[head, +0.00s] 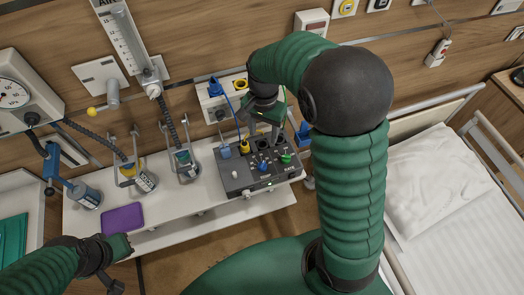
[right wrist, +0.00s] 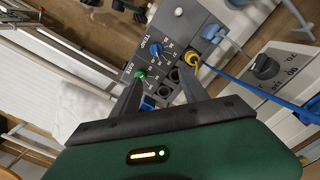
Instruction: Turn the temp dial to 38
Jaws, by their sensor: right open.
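The grey control box (head: 240,182) sits on the white shelf. The temp dial (right wrist: 155,48) is a blue knob beside the letters TEMP; it also shows in the head view (head: 263,163). Numbers ring it, too small to read surely, and I cannot tell its setting. A green knob (right wrist: 140,75) is beside it. My right gripper (right wrist: 158,76) is open and empty, its two fingers apart and pointing at the box face, apart from the dial as far as I can tell. In the head view, my left gripper (head: 117,262) is low at the left, away from the box; its jaws are unclear.
A yellow plug (head: 244,147) with a blue cable is at the box's back left. Bottles with hoses (head: 186,165) and a purple pad (head: 122,218) are on the shelf to the left. A bed (head: 440,190) is at the right.

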